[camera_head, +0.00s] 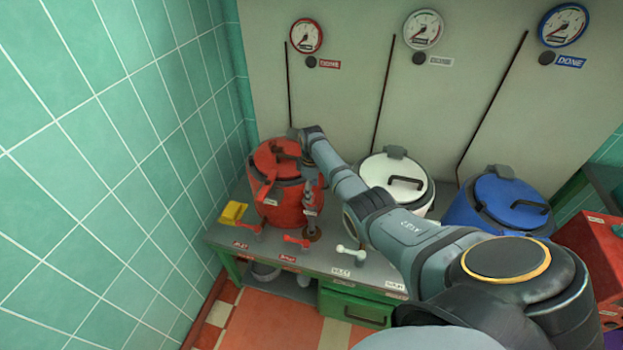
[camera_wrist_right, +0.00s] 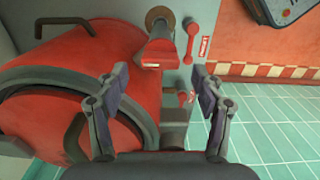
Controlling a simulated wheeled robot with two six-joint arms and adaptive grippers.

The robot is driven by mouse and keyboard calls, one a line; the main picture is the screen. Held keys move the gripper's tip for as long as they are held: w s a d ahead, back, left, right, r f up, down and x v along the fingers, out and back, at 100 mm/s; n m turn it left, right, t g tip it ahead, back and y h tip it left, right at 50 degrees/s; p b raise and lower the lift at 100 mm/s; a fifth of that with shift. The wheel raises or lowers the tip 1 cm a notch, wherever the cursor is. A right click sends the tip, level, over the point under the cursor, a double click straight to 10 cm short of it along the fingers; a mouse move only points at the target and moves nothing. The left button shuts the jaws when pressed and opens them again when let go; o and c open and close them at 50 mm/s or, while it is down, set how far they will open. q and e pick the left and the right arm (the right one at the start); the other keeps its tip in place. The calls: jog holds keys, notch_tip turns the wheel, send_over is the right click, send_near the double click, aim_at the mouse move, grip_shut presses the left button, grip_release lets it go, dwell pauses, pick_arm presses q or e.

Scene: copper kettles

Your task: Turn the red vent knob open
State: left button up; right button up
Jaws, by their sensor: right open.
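Two red lever knobs stand on the bench in front of the red kettle: a left one (camera_head: 250,227) and a right one (camera_head: 297,242). Both also show in the right wrist view, the right one (camera_wrist_right: 191,42) beside its label and the left one (camera_wrist_right: 186,97) partly behind a finger. I cannot read which label marks the vent. The red kettle (camera_head: 278,212) is closed and fills the left of the wrist view. My right gripper (camera_head: 309,188) hangs downward at the kettle's front right side. Its fingers (camera_wrist_right: 160,74) are apart and empty. My left gripper is not visible.
A white kettle (camera_head: 397,178) and a blue kettle (camera_head: 497,203) stand farther right. A white knob (camera_head: 350,253) and a yellow block (camera_head: 233,212) sit on the bench (camera_head: 325,262). The tiled wall (camera_head: 110,180) is close on the left.

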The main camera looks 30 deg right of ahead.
notch_tip(320, 180, up, 10)
jog(key=shift+f, duration=0.15)
dwell(0.4)
